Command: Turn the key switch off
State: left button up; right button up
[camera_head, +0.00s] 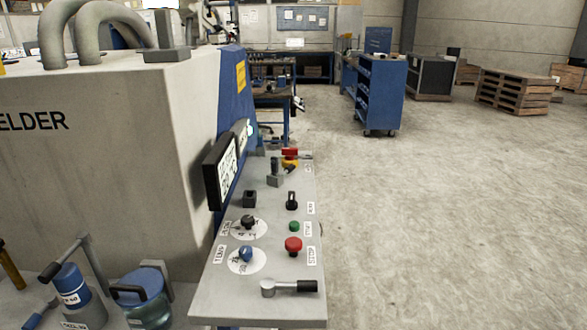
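The grey control panel (262,300) stands at the lower middle. On its right side, a small dark upright switch (292,201) sits beside a white label (310,208) too small to read. It may be the key switch; I cannot make out a key or its position for certain. Below it are a green button (294,227) and a red mushroom button (293,244). Neither of my grippers is in view.
On the panel's left are a black dial knob (247,222) and a blue one (246,254). A black-handled lever (290,287) lies near its front edge. A dark-framed display (220,170) and the large welder (110,120) stand left. Open floor (440,220) lies right.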

aim_at(283, 173)
jog(key=i+l+u, duration=0.3)
jog(key=l, duration=0.35)
jog(key=l+u, duration=0.35)
jog(key=l, duration=0.3)
jog(key=l+u, duration=0.3)
jog(key=l, duration=0.4)
